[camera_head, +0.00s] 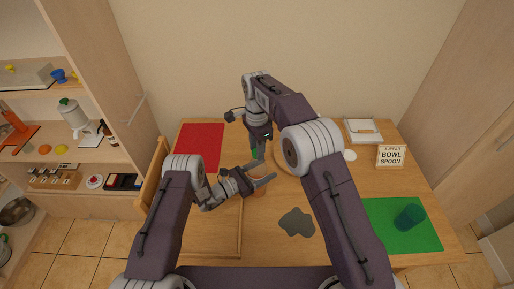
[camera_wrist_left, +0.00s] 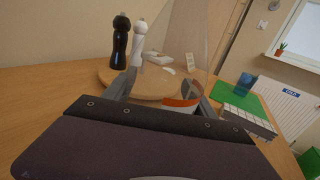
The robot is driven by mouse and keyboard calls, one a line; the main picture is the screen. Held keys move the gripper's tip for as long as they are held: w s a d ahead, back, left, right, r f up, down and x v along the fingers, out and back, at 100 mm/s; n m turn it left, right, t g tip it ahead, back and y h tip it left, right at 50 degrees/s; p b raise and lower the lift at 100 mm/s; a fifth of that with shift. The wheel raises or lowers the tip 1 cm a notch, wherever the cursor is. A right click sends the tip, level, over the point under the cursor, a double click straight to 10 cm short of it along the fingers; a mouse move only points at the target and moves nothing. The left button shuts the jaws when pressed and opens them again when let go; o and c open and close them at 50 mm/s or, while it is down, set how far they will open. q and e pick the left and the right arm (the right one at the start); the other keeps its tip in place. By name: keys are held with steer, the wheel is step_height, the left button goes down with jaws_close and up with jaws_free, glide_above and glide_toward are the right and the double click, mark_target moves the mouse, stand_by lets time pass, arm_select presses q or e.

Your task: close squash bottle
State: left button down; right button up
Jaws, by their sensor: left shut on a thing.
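The squash bottle (camera_wrist_left: 181,102) shows in the left wrist view as a clear, see-through body with an orange band low down. It stands between the fingers of my left gripper (camera_wrist_left: 163,90), which is shut on it. In the head view my left gripper (camera_head: 264,174) reaches in above the table middle, and the bottle is hard to make out there. My right gripper (camera_head: 258,152) points down just above it, with a small green thing (camera_head: 254,154), perhaps the cap, at its fingers. Whether those fingers grip it is unclear.
A grey blob-shaped mat (camera_head: 296,223) lies in front. The red mat (camera_head: 199,145) is bare.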

mark_target(249, 177)
steer(key=o, duration=0.3)
step_height(249, 177, up, 8)
steer(key=shift+f, duration=0.2)
arm_select(q)
steer(key=shift+c, duration=1.1)
jaws_free()
steer(key=shift+a, duration=0.1)
steer(key=b+v, duration=0.1)
steer(key=v, duration=0.7)
steer(key=shift+a, duration=0.1)
arm_select(e)
steer(key=shift+f, duration=0.6)
arm_select(q)
steer(key=shift+s+a, duration=0.25)
steer(key=shift+s, duration=0.05)
